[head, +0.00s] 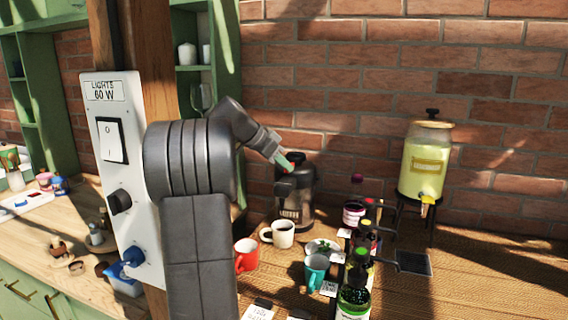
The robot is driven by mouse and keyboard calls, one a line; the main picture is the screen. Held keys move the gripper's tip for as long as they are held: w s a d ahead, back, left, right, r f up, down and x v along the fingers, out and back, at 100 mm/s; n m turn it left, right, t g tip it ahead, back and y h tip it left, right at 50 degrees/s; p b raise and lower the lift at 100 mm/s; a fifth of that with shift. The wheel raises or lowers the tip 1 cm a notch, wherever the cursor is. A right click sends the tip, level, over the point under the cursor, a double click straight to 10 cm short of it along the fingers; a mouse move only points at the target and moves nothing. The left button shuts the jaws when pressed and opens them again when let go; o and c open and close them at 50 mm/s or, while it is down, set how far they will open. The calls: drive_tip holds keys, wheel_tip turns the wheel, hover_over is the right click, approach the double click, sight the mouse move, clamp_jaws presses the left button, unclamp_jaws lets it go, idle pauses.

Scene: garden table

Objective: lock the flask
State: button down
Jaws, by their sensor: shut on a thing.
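The flask (300,196) is dark, with a lighter band low on its body and a handle. It stands upright on the wooden table near the brick wall. My gripper (287,162) reaches it from the upper left, with its green-tipped fingers at the flask's top. The gripper is shut on the top part of the flask. The fingers are small in this view, so the exact part between them and any lock mark cannot be made out.
A white mug (281,235), a red mug (246,255) and a teal mug (316,272) stand in front of the flask. Several bottles (355,298) stand right of the mugs. A yellow drink dispenser (426,165) stands at the right. A post with a switch panel (105,215) rises at the left.

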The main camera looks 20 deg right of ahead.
drive_tip(key=c, duration=1.4)
unclamp_jaws()
wheel_tip(320, 180, up, 10)
drive_tip(key=p, duration=0.1)
drive_tip(key=shift+f, duration=0.15)
wheel_tip(320, 180, down, 10)
drive_tip(key=shift+r+b, duration=0.15)
drive_tip(key=shift+b, duration=0.35)
